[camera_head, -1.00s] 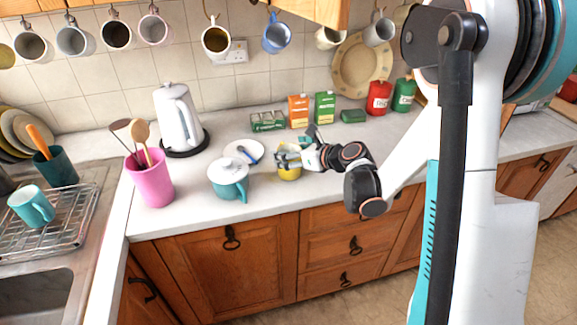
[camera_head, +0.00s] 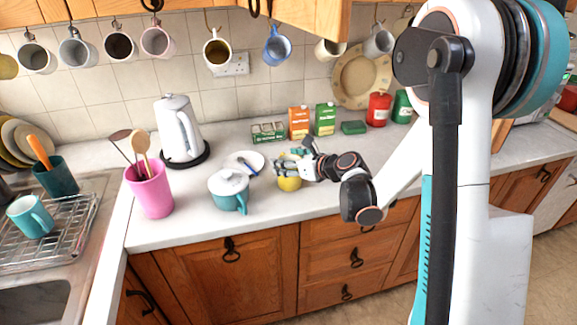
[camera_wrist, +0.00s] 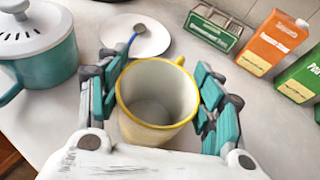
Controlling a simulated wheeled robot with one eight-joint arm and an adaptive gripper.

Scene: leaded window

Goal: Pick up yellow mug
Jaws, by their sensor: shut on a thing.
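The yellow mug (camera_wrist: 157,120) is between the two teal-padded fingers of my gripper (camera_wrist: 159,80) in the wrist view. It has a yellow rim, a pale inside and looks empty. One finger is on each side of its body, and my gripper is shut on it. In the head view the mug (camera_head: 289,185) shows as a small yellow shape at the counter, right of the teal pot, with my gripper (camera_head: 289,165) over its upper part. The mug looks upright. I cannot tell whether its base touches the counter.
The teal lidded pot (camera_head: 230,190) stands close on the left. A white plate (camera_head: 240,158) with a blue-handled utensil lies behind. Orange (camera_head: 299,122) and green (camera_head: 325,118) cartons and a green rack (camera_head: 268,132) stand farther back. More mugs hang above. The counter front is clear.

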